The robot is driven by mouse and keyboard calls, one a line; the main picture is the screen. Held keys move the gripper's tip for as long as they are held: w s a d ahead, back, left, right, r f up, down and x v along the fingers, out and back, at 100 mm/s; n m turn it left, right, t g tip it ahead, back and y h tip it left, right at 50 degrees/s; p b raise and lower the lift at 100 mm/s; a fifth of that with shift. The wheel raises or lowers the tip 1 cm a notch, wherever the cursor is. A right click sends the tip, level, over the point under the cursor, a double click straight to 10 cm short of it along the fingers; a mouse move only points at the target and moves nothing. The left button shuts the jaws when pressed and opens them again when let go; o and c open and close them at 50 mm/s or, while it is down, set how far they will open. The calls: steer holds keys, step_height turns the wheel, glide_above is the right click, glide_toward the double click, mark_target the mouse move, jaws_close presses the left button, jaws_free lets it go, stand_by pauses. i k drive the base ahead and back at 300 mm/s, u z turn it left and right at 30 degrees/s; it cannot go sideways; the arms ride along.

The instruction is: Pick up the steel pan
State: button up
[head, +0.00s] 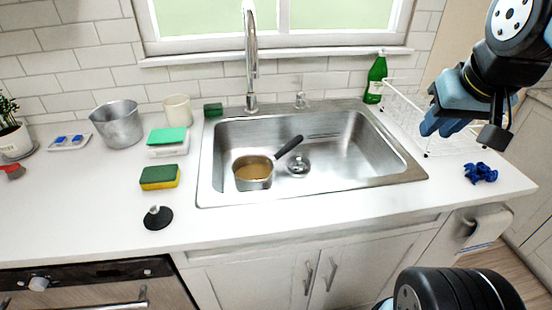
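The steel pan (254,173) sits in the left half of the sink (340,186), upright on its floor. It is a small pan with a brownish inside, and its dark handle (289,147) points up and to the right. My gripper (462,124) is in the air at the upper right, above the counter by the dish rack, well apart from the pan. Its blue fingers point down and left. They overlap in this view, so I cannot tell whether they are open or shut. I see nothing held in them.
A tall faucet (250,60) rises behind the sink. A green bottle (376,79) and a white wire rack (425,120) stand to the right, with a crumpled blue cloth (480,172). Left are sponges (160,176), a metal pot (118,124) and a black stopper (157,217).

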mark_target(252, 171)
steer(key=u, duration=0.05)
steer(key=k, duration=1)
steer(key=u, duration=0.45)
steer(key=i, duration=1)
steer(key=z, duration=0.05)
